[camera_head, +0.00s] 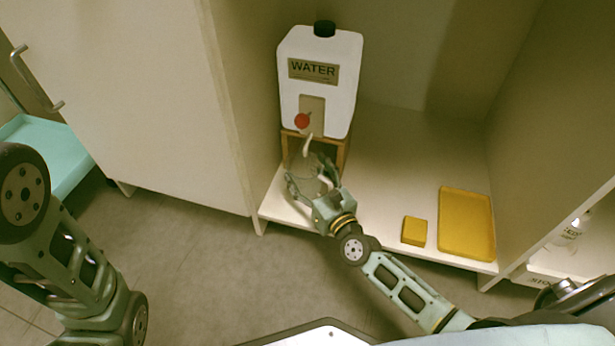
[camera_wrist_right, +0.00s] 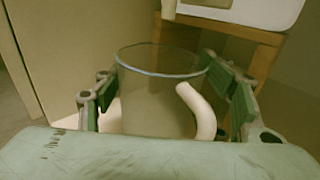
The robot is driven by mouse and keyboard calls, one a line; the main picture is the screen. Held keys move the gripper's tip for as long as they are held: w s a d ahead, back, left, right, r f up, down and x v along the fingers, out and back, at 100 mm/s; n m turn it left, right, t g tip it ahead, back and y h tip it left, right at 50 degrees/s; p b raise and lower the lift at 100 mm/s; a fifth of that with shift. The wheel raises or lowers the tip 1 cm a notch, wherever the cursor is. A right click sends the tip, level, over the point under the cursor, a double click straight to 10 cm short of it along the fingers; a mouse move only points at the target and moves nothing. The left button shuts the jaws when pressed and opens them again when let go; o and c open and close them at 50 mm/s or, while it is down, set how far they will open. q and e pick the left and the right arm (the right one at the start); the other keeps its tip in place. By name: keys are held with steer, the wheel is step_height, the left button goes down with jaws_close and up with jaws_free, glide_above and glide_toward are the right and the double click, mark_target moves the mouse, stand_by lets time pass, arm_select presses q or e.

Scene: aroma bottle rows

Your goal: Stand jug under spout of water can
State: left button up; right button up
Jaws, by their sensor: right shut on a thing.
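The white water can (camera_head: 345,75) has a black cap, a WATER label, a red tap knob (camera_head: 302,121) and a pale spout (camera_head: 307,146). It stands on a wooden stand (camera_head: 343,160) in the open cabinet. My right gripper (camera_head: 312,181) is shut on the clear jug (camera_head: 298,167), in front of the stand and close below the spout. In the right wrist view the jug (camera_wrist_right: 150,105) is upright between the two green fingers, with a white curved handle (camera_wrist_right: 202,112) on its near right side. I cannot tell whether its base touches the cabinet floor. My left gripper is out of view.
A yellow block (camera_head: 414,231) and a yellow tray (camera_head: 466,222) lie on the cabinet floor (camera_head: 385,165) to the right. The left cabinet wall is close to the jug. Clear floor lies between the stand and the tray. A turquoise surface (camera_head: 60,160) is at far left.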

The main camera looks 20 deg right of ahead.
steer(key=shift+r, duration=0.1)
steer(key=shift+f, duration=0.2)
steer(key=o, duration=1.2)
steer(key=shift+r, duration=0.2)
steer(key=s+p, duration=0.1)
steer(key=s, duration=0.2)
steer(key=s+d+p, duration=0.1)
steer(key=s, duration=0.3)
steer(key=s+d+p, duration=0.1)
steer(key=s, duration=0.2)
steer(key=shift+s, duration=0.2)
steer(key=shift+s+d, duration=0.1)
steer(key=shift+s, duration=0.6)
